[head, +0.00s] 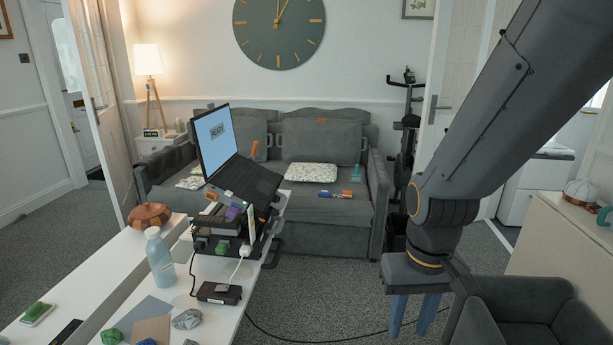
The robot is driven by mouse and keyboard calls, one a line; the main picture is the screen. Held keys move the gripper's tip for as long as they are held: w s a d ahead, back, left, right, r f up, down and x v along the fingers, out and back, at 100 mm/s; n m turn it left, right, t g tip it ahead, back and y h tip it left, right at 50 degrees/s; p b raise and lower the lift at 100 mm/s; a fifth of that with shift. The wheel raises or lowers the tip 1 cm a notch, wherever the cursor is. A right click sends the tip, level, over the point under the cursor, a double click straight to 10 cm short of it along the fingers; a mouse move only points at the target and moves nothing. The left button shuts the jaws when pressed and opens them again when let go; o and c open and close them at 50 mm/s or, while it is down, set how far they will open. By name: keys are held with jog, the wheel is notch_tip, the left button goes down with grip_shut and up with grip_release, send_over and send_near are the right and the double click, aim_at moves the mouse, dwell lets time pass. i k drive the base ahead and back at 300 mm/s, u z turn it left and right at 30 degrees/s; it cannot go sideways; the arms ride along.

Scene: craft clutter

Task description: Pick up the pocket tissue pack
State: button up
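My gripper (413,318) hangs at the lower right, in front of the dark armchair, with its two blue fingers pointing down and apart. I see nothing between them. I cannot surely make out the pocket tissue pack. Small items that are too small to identify lie on the white table (108,262) at left, among them a crumpled grey piece (187,319) and a purple item (233,212) by the laptop stand. More small items lie on the grey sofa (335,212), including a teal one (357,174). My gripper is well to the right of the table and touches none of these.
A laptop (218,140) stands on the table's far end. A dark armchair (525,312) and a beige cabinet (560,235) crowd the right. Carpet between table and gripper is open, crossed by a cable.

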aim_at(321, 193)
jog(key=z, duration=0.1)
jog(key=i, duration=3.6)
jog(key=z, duration=0.15)
